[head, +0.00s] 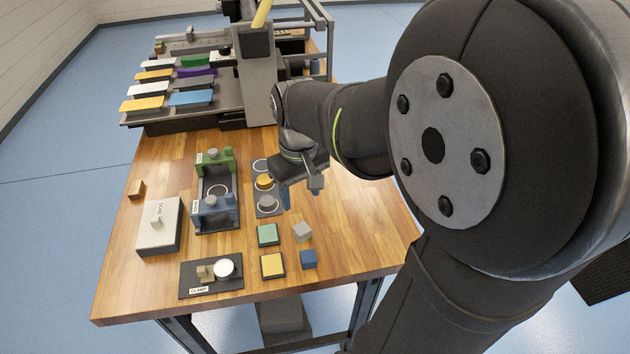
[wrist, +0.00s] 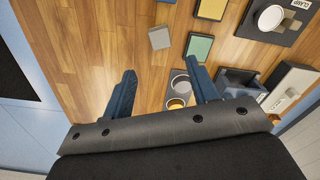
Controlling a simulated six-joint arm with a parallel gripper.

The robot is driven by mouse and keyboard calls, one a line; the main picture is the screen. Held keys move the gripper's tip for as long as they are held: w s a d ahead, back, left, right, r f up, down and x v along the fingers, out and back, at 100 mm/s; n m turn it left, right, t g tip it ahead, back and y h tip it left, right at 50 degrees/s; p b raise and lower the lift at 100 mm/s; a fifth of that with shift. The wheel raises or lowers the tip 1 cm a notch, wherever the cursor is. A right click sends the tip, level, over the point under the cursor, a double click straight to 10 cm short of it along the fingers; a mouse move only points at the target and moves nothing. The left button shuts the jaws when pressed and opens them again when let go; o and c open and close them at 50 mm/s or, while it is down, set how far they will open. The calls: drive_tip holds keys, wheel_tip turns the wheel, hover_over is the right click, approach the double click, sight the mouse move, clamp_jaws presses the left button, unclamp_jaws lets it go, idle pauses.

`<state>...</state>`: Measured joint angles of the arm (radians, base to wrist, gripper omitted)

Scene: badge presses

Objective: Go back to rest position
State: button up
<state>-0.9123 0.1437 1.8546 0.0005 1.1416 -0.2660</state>
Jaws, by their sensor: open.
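My gripper (head: 301,193) hangs over the wooden bench (head: 340,252), just right of a grey strip with ringed places. It is open, with its blue fingers apart; in the wrist view the gripper (wrist: 162,78) has nothing between its fingertips but bare wood beyond. On the strip are a yellow disc (head: 264,182) and a grey disc (head: 268,201). In the wrist view the grey disc (wrist: 181,86) shows beside the right finger, and the yellow disc (wrist: 175,104) lies lower, partly hidden. My arm reaches in from the right and covers part of the bench.
Green (head: 214,158) and blue (head: 213,204) presses stand left of the strip. Nearby are a teal pad (head: 268,234), yellow pad (head: 272,264), grey cube (head: 302,231), blue cube (head: 308,259), white box (head: 158,236) and a clamp plate holding a white disc (head: 224,268). A machine with coloured plates stands behind.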

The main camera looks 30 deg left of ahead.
sight(302, 229)
drive_tip(key=shift+f, duration=5.05)
drive_tip(key=shift+f, duration=0.1)
